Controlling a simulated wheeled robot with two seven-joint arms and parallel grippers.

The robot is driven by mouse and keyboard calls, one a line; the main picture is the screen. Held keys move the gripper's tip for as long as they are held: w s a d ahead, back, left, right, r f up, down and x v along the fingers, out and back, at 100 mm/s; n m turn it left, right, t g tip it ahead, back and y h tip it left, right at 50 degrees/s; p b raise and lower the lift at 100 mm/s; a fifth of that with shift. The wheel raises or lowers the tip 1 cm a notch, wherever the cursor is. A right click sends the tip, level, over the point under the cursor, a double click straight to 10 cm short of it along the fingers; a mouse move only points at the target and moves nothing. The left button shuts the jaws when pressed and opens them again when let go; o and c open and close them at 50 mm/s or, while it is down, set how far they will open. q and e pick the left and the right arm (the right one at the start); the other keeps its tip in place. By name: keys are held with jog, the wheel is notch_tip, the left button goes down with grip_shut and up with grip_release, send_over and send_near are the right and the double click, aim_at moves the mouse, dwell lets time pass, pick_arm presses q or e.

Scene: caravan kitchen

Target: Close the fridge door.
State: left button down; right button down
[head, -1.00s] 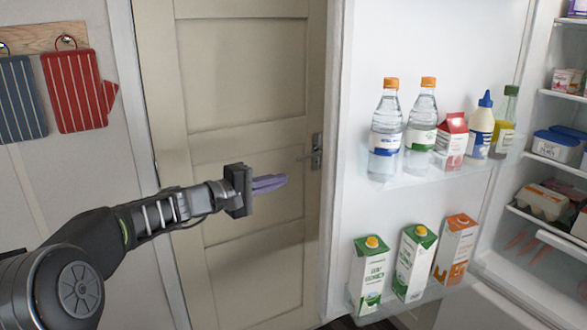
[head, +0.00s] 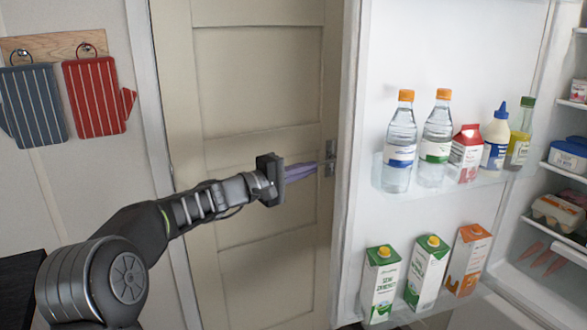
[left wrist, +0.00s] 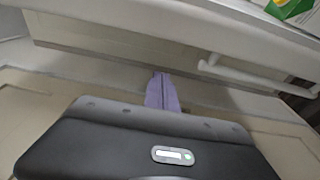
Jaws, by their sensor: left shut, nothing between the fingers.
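The fridge door (head: 385,75) stands wide open in the head view, its inner side facing me. Its shelves hold bottles and cartons. The open fridge interior (head: 555,225) is at the right edge. My left gripper (head: 313,169) is shut and empty, with purple fingers pointing right. In the picture it lies just left of the fridge door's edge, in front of the beige room door. The shut fingers also show in the left wrist view (left wrist: 162,92). Whether they touch anything is unclear. My right gripper is not in view.
A beige room door (head: 255,80) with a metal handle (head: 330,158) is behind my left gripper. A blue oven mitt (head: 35,105) and a red one (head: 95,97) hang on the left wall. A dark surface (head: 18,285) is at the lower left.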

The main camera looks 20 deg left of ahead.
pick_arm(q)
jog(key=shift+w+d+p, duration=0.15)
jog(key=shift+d+p, duration=0.6)
jog(key=shift+d, duration=1.55)
jog(key=shift+f, duration=0.1)
